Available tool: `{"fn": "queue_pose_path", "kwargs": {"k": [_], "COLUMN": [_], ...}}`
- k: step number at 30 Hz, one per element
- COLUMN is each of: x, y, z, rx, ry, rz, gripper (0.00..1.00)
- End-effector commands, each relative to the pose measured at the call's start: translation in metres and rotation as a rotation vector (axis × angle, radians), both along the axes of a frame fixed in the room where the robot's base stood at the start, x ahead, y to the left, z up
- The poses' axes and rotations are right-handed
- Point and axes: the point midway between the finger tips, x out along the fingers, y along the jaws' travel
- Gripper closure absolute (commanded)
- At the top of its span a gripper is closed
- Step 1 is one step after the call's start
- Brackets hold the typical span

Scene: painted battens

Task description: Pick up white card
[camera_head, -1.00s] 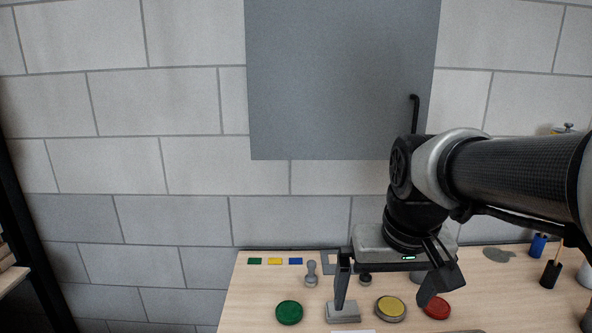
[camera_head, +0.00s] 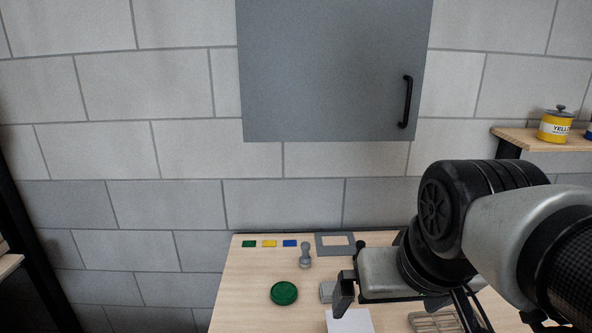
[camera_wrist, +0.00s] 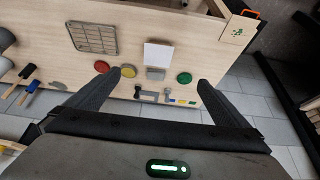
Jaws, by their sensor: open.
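The white card (camera_head: 348,321) lies flat on the wooden table, cut off by the bottom edge of the head view. The wrist view shows it whole (camera_wrist: 158,54), beside a grey block (camera_wrist: 155,73). My gripper (camera_head: 405,302) is open and empty above the table. One finger stands close to the card in the head view; the other is partly hidden by my arm. In the wrist view, the fingers (camera_wrist: 158,79) are spread wide, and the card appears just beyond the tips, roughly centred between them.
A green disc (camera_head: 284,293) lies left of the card. Red (camera_wrist: 101,66) and yellow discs and a wire rack (camera_wrist: 93,37) lie on the other side. A grey frame (camera_head: 335,240) and small coloured tiles line the back edge. A grey cabinet (camera_head: 335,70) hangs above.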

Motion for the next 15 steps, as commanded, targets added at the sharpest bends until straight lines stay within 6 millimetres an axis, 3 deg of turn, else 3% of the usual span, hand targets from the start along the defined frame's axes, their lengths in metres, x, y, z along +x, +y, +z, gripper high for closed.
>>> {"fn": "queue_pose_path", "kwargs": {"k": [8,15], "x": [0.081,0.148], "y": [-0.001,-0.002], "z": [-0.020,-0.058], "rx": [-0.006,-0.001], "ry": [0.220,0.392], "rz": [-0.001,-0.002], "gripper": [0.00,0.00]}}
